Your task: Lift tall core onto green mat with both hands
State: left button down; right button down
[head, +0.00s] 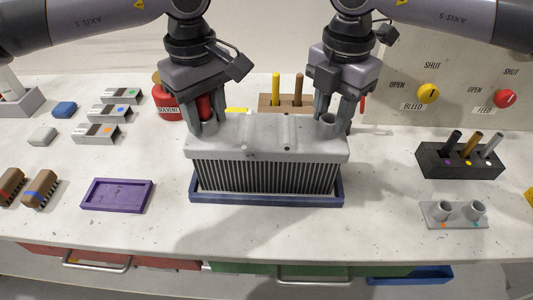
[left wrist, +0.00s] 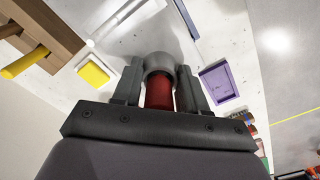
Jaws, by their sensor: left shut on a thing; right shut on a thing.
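The tall core (head: 265,175) is a grey finned block with a pale grey top, upright over a blue tray (head: 270,199). I cannot tell whether its bottom touches the tray. My left gripper (head: 208,122) is shut around the left stub on its top, with a red piece between the fingers; the left wrist view shows this grip (left wrist: 160,88) with the red piece (left wrist: 159,92). My right gripper (head: 328,120) is shut on the right grey stub. I see no green mat.
A purple tray (head: 117,195) lies left of the core. A black holder (head: 458,160) and a grey two-socket block (head: 453,214) stand on the right. A wooden rack (head: 286,103) and red solvent can (head: 168,103) are behind. Below the front edge are a green drawer (head: 240,267) and red drawer (head: 150,261).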

pick_arm(q)
jog(key=shift+r, duration=0.1)
dwell(0.3)
jog(key=shift+r, duration=0.2)
pick_arm(e)
jog(key=shift+r, duration=0.3)
pick_arm(q)
jog(key=shift+w, duration=0.15)
pick_arm(e)
jog(key=shift+w, duration=0.15)
pick_arm(q)
jog(key=shift+r, duration=0.1)
